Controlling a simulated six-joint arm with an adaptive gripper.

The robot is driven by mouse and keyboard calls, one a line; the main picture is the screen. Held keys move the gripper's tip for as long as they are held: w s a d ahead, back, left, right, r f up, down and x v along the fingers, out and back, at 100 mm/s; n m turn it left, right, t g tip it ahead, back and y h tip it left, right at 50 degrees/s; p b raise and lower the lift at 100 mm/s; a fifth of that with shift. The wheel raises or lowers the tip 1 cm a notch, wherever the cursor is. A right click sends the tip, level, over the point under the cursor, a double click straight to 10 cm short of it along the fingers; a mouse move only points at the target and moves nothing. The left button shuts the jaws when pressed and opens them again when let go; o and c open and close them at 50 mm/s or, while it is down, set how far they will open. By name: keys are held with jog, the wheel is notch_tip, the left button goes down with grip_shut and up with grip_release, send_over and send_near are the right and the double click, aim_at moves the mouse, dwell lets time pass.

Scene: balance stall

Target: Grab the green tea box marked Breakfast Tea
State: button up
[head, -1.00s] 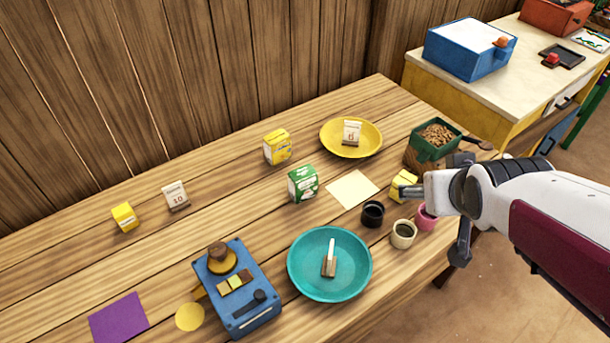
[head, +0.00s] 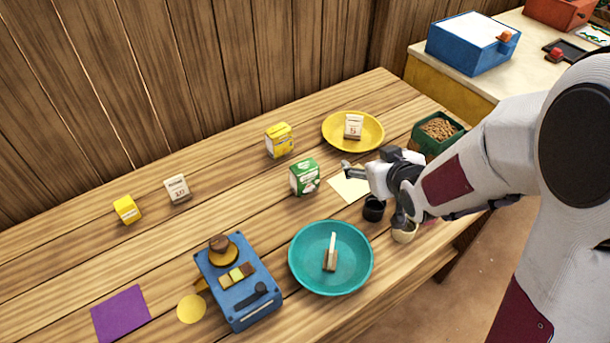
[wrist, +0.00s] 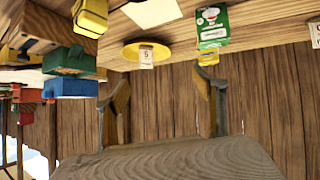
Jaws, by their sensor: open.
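The green tea box (head: 304,177) stands upright near the middle of the wooden table, with a white label too small to read. In the wrist view, which looks upside down, the green box (wrist: 212,35) is at the upper right, just beyond one fingertip. My gripper (head: 372,192) is open and empty, to the right of the green box and apart from it. The gripper's two fingers (wrist: 160,85) show spread in the wrist view with nothing between them.
A yellow box (head: 279,141) stands behind the green box. A yellow plate (head: 370,142) with a small card is at the back right. A teal plate (head: 305,280) is in front. A black cup (head: 374,210) and a cream cup (head: 405,234) are by my gripper.

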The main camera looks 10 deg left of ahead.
aim_at(309, 176)
jog(key=a+f+y, duration=0.1)
jog(key=a+f, duration=0.2)
jog(key=a+f+n+y, duration=0.1)
jog(key=a+f+y, duration=0.1)
jog(key=a+f, duration=0.1)
jog(key=a+f+n+y, duration=0.1)
jog(key=a+f, duration=0.1)
jog(key=a, duration=0.2)
jog(key=shift+w+f, duration=0.15)
jog(key=shift+f, duration=0.25)
jog(key=shift+s+a+f+y, duration=0.2)
jog(key=shift+a+f+y, duration=0.2)
jog(key=shift+a, duration=0.15)
jog(key=shift+w, duration=0.1)
jog(key=shift+x, duration=1.2)
jog(key=shift+a, duration=0.1)
jog(key=shift+x, duration=2.55)
jog(key=shift+f, duration=0.1)
jog(key=shift+c, duration=0.3)
jog(key=c, duration=1.1)
